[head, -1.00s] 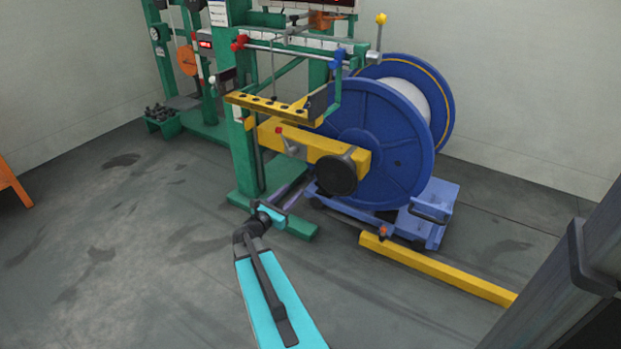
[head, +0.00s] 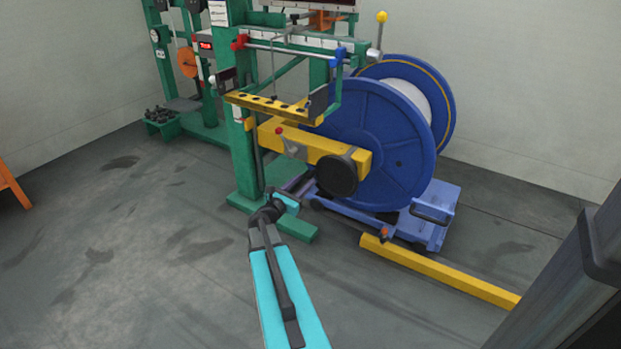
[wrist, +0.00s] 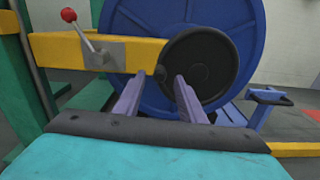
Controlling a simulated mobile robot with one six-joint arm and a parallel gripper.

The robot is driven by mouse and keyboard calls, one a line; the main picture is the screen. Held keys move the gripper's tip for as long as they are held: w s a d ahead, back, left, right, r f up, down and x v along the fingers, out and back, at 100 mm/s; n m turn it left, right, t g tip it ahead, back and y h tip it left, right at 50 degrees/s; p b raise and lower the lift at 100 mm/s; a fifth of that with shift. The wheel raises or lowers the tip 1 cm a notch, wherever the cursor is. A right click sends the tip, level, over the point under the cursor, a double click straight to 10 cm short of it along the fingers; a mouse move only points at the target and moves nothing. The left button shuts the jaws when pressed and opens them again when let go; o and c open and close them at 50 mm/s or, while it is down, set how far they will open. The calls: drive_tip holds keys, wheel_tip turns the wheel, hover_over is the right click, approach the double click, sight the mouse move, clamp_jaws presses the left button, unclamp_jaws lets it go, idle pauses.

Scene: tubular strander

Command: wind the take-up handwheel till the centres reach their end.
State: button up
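The take-up handwheel is a black disc (head: 337,176) on the end of the yellow arm (head: 300,142), in front of the blue reel (head: 372,140). In the wrist view the handwheel (wrist: 212,62) is ahead, right of centre, with a small dark knob (wrist: 160,74) at its left edge. My gripper (wrist: 160,80) is open, its two purple fingers apart and pointing at the wheel's left side. The knob shows between the fingertips; I cannot tell whether they reach around it. In the head view my gripper is small and partly hidden behind my wrist.
A red-knobbed lever (wrist: 82,28) stands on the yellow arm, left of the handwheel. The green frame (head: 243,150) rises to the left. A blue cradle (head: 425,215) and a yellow floor rail (head: 440,270) lie to the right. Open floor is at front left.

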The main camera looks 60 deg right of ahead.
sight(307, 177)
drive_tip(key=shift+d+b, duration=0.7)
drive_tip(key=shift+d, duration=2.3)
clamp_jaws()
drive_tip(key=shift+a, duration=0.2)
drive_tip(key=shift+d, duration=0.1)
